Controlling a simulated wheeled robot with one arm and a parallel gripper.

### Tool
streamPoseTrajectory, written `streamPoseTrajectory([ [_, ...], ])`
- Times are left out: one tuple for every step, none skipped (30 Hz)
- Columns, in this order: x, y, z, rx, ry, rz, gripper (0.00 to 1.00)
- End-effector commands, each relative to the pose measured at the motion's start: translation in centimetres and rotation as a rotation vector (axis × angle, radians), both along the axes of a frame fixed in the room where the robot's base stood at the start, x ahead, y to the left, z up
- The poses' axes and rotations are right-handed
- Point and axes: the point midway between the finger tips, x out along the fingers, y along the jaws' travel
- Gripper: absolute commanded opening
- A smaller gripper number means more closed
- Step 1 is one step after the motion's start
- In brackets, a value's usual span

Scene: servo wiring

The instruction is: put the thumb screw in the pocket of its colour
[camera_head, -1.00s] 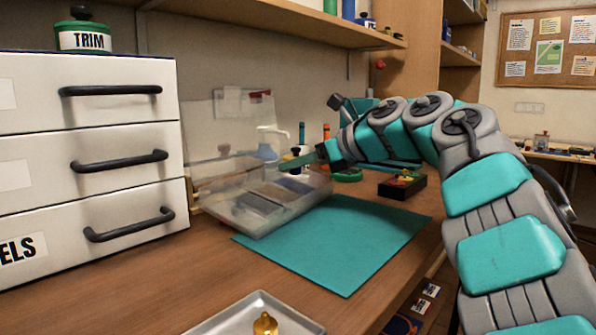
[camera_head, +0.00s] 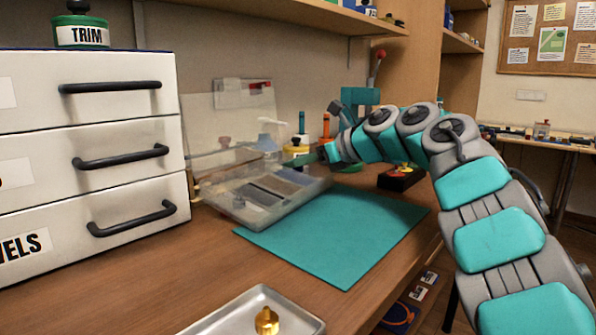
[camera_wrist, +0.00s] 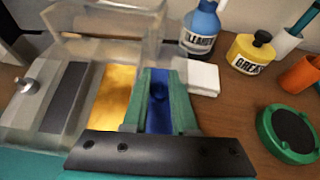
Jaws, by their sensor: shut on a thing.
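A clear compartment box (camera_head: 240,208) stands open on the bench. In the wrist view, its pockets (camera_wrist: 117,62) show silver, dark grey, gold and blue floors. A silver screw-like piece (camera_wrist: 28,87) is at the silver pocket on the left. My gripper (camera_head: 312,158) is over the box's right side. In the wrist view, its green fingers (camera_wrist: 158,92) are shut on a small dark blue thing (camera_wrist: 158,88), seemingly the thumb screw, over the blue pocket. Its lower part cannot be made out against the blue floor.
A teal mat (camera_head: 340,235) lies in front of the box. A metal tray (camera_head: 225,322) with a gold piece (camera_head: 266,320) is at the front. White drawers (camera_head: 90,150) stand left.

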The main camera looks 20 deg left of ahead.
Motion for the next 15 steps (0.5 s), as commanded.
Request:
streamPoseTrajectory([
  [0.01,0.0,-0.57,0.001,0.003,-0.001,0.0],
  [0.04,-0.04,-0.79,0.001,0.004,-0.003,0.0],
  [0.08,-0.07,-1.03,0.001,0.004,-0.003,0.0],
  [0.09,-0.08,-1.16,0.001,0.003,-0.002,0.0],
  [0.09,-0.09,-1.22,0.002,0.003,-0.002,0.0],
  [0.07,-0.08,-1.25,0.002,0.003,-0.002,0.0],
  [0.06,-0.07,-1.25,0.003,0.002,-0.002,0.0],
  [0.06,-0.07,-1.24,0.003,0.002,-0.002,0.0],
  [0.06,-0.07,-1.21,0.003,0.002,-0.001,0.0],
  [0.05,-0.07,-1.19,0.002,0.001,-0.001,0.0],
  [0.05,-0.06,-1.18,0.002,0.001,-0.001,0.0],
  [0.05,-0.07,-1.18,0.002,0.001,-0.001,0.0],
  [0.06,-0.06,-1.17,0.002,0.001,-0.001,0.0],
  [0.04,-0.06,-1.18,0.002,0.001,-0.001,0.0],
  [0.05,-0.07,-1.28,0.002,0.001,-0.002,0.0],
])
